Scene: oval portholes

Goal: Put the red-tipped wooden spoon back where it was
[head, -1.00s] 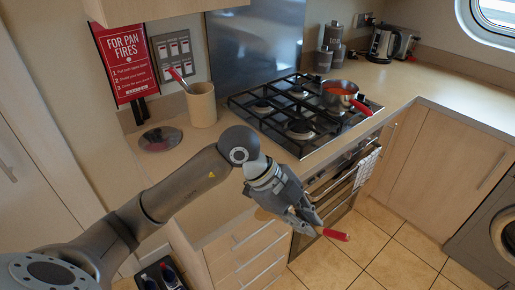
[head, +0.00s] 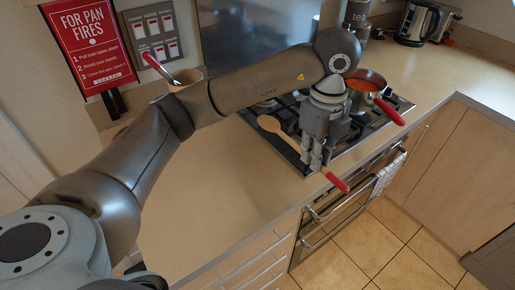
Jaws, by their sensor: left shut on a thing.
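The red-tipped wooden spoon (head: 270,124) is in my left gripper (head: 315,164). The gripper points down and is shut on the handle near its red end, which sticks out at the lower right over the counter's front edge. The pale bowl of the spoon points up and left, over the front-left edge of the hob. I cannot tell whether the spoon touches the hob or counter. My right gripper is not in view.
A pan (head: 366,82) with red contents stands on the hob (head: 397,103), its red handle reaching forward. A crock (head: 186,79) with a red-tipped utensil (head: 157,67) stands behind my left arm. The counter (head: 215,190) left of the hob is clear. A kettle (head: 419,22) stands at the back.

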